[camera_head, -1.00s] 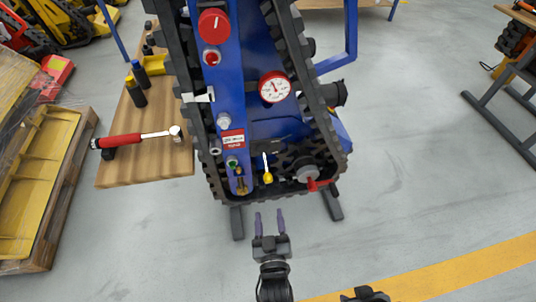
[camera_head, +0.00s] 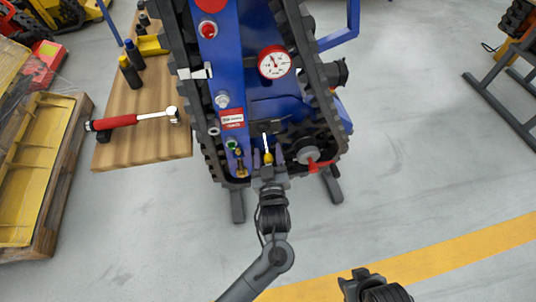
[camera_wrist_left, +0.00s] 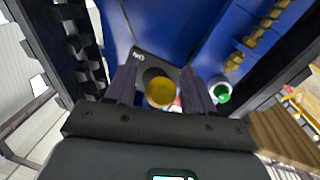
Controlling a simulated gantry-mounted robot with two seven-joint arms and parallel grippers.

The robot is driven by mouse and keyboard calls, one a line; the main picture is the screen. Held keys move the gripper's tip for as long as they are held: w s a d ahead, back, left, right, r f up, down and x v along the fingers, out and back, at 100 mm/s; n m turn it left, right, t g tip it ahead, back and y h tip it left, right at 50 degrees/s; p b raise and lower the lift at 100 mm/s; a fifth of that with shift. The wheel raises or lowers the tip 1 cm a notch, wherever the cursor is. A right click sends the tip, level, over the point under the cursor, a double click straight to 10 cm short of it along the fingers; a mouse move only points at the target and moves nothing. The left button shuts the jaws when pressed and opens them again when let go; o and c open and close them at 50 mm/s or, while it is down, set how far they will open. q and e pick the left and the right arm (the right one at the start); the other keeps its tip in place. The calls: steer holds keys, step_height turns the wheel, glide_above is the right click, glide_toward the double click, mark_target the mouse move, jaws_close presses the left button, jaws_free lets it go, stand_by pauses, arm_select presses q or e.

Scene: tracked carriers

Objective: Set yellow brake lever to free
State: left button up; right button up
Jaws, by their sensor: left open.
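The yellow brake lever (camera_head: 267,156) is a small handle with a pale shaft and a yellow knob, low on the front of the blue tracked carrier (camera_head: 240,95). In the left wrist view its round yellow knob (camera_wrist_left: 160,92) lies between the two fingers, with a gap on each side. A dark plate with white lettering is behind it. My left gripper (camera_head: 268,162) is open around the knob, one finger on either side; it also shows in the left wrist view (camera_wrist_left: 159,76). Whether a finger touches the knob cannot be told.
A red-handled lever (camera_head: 318,164) and a green-ringed part (camera_head: 232,144) flank the brake lever; the green one also shows in the left wrist view (camera_wrist_left: 221,91). A pressure gauge (camera_head: 274,62) sits above. A wooden bench (camera_head: 135,150) with a red-handled tool (camera_head: 115,121) stands left.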

arm_select(q)
steer(key=shift+w, duration=0.4)
jaws_close()
